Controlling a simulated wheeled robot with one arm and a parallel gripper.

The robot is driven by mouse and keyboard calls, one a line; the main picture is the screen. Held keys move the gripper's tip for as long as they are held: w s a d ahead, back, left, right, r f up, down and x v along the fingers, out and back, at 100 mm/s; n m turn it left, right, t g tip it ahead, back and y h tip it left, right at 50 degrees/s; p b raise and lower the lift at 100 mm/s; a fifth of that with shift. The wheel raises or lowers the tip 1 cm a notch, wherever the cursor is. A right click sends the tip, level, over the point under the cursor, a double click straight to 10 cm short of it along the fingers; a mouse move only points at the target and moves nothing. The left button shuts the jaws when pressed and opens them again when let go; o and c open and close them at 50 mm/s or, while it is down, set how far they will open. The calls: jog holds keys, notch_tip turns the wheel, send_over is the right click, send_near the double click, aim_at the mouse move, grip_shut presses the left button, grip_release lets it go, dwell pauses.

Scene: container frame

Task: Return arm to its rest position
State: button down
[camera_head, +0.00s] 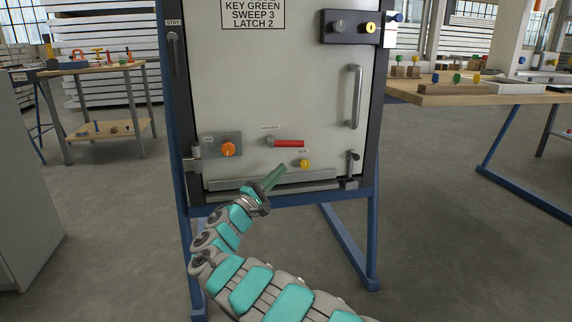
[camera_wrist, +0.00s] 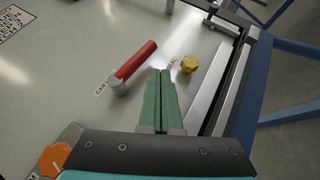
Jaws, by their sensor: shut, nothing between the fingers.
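My gripper (camera_head: 273,178) is in front of the lower part of the container door (camera_head: 240,85) in the head view. Its green fingers are pressed together in the wrist view (camera_wrist: 161,75), with nothing between them. The fingers point up and right in the head view, toward a yellow knob (camera_head: 304,163). A red-handled lever (camera_head: 288,143) is above the fingertips; it also shows in the wrist view (camera_wrist: 137,60). My arm is bent and comes in from the bottom of the head view. Whether the fingertips touch the door is hard to tell.
An orange knob (camera_head: 228,149) is on the door's left side, and a vertical handle (camera_head: 354,97) is on its right. A ledge (camera_head: 270,180) runs along the door's bottom. Workbenches stand left (camera_head: 95,67) and right (camera_head: 480,98). Floor on both sides of the blue stand is open.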

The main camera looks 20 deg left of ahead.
jog(key=shift+s+f, duration=0.1)
jog(key=shift+s, duration=0.15)
dwell(0.3)
